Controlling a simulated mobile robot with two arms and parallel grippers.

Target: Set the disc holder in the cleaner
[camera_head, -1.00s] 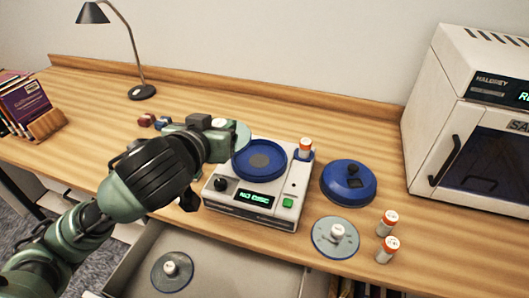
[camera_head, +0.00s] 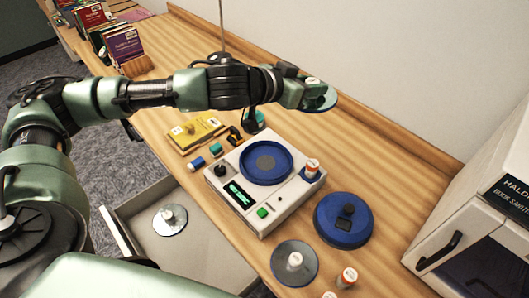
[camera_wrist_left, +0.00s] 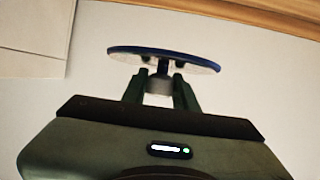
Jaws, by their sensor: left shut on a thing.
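My left gripper (camera_head: 306,94) is shut on the white knob of a disc holder, a thin disc (camera_head: 328,102) with a blue-green edge. It holds the disc in the air behind the cleaner. In the left wrist view the fingers (camera_wrist_left: 159,92) grip the knob under the flat, speckled disc (camera_wrist_left: 190,60). The cleaner (camera_head: 232,203) is a white box with an empty-looking blue round bowl (camera_head: 266,162), a lit display, a black dial and a green button. My right gripper is not in view.
A blue lid (camera_head: 330,231) with a black knob lies right of the cleaner. Another knobbed disc (camera_head: 284,275) lies in front, near an orange-capped bottle (camera_head: 346,279). An open drawer (camera_head: 205,262) holds a third disc. A white cabinet (camera_head: 440,225) stands at right.

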